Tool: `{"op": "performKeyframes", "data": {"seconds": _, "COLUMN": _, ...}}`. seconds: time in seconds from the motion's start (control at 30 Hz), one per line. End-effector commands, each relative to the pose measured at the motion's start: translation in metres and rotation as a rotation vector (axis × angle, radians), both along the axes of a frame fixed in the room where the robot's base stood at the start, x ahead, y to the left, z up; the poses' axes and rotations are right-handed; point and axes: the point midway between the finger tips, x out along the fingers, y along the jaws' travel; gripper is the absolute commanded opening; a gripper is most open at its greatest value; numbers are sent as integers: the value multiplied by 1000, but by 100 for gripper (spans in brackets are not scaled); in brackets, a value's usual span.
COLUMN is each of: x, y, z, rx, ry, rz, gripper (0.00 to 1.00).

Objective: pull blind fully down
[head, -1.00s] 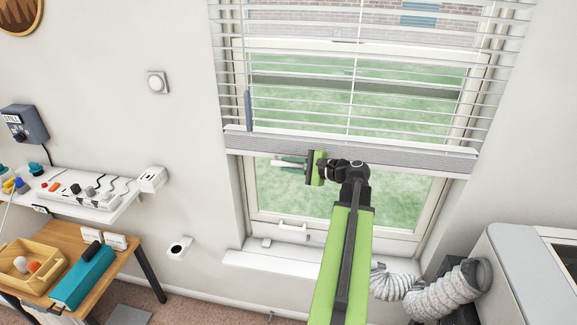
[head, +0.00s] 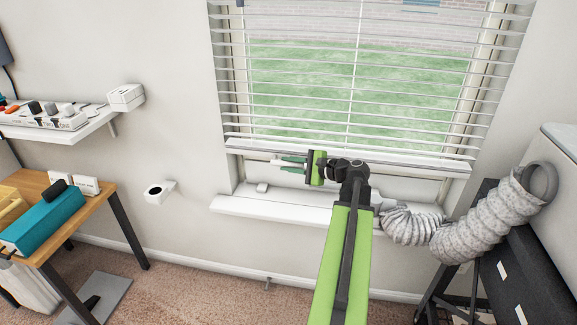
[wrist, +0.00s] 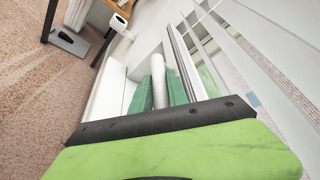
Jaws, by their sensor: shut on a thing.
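The white slatted blind (head: 350,75) covers most of the window in the head view. Its bottom rail (head: 420,162) hangs level with my gripper, a short way above the windowsill (head: 240,207). A narrow strip of window frame shows between rail and sill. My gripper (head: 291,163) is at the rail, left of its middle, with its green fingers pointing left. The fingers are shut on a white handle (head: 262,163), whose end sticks out to the left. The wrist view shows the white handle (wrist: 158,78) between the two green fingers. How the handle joins the rail is hidden.
A grey-white ribbed hose (head: 470,225) curves at the sill's right end beside a large pale appliance (head: 560,150). A wooden table (head: 85,215) with a teal box (head: 42,220) stands left. A shelf (head: 90,125) with a power strip hangs above. Carpet lies below the sill.

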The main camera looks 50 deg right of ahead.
Motion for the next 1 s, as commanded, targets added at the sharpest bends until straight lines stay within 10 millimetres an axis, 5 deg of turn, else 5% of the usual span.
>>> {"op": "performKeyframes", "data": {"seconds": 0.03, "x": -1, "y": -1, "z": -37, "rx": -2, "ry": 3, "rz": -2, "gripper": 0}}
{"op": "performKeyframes", "data": {"seconds": 0.3, "x": -1, "y": -1, "z": -92, "rx": -2, "ry": 3, "rz": -2, "gripper": 0}}
{"op": "performKeyframes", "data": {"seconds": 0.8, "x": -1, "y": 0, "z": -101, "rx": -1, "ry": 7, "rz": 1, "gripper": 0}}
{"op": "performKeyframes", "data": {"seconds": 0.83, "x": -1, "y": 0, "z": -101, "rx": -1, "ry": 7, "rz": 1, "gripper": 23}}
{"op": "performKeyframes", "data": {"seconds": 1.0, "x": -1, "y": 0, "z": -100, "rx": -1, "ry": 4, "rz": 0, "gripper": 41}}
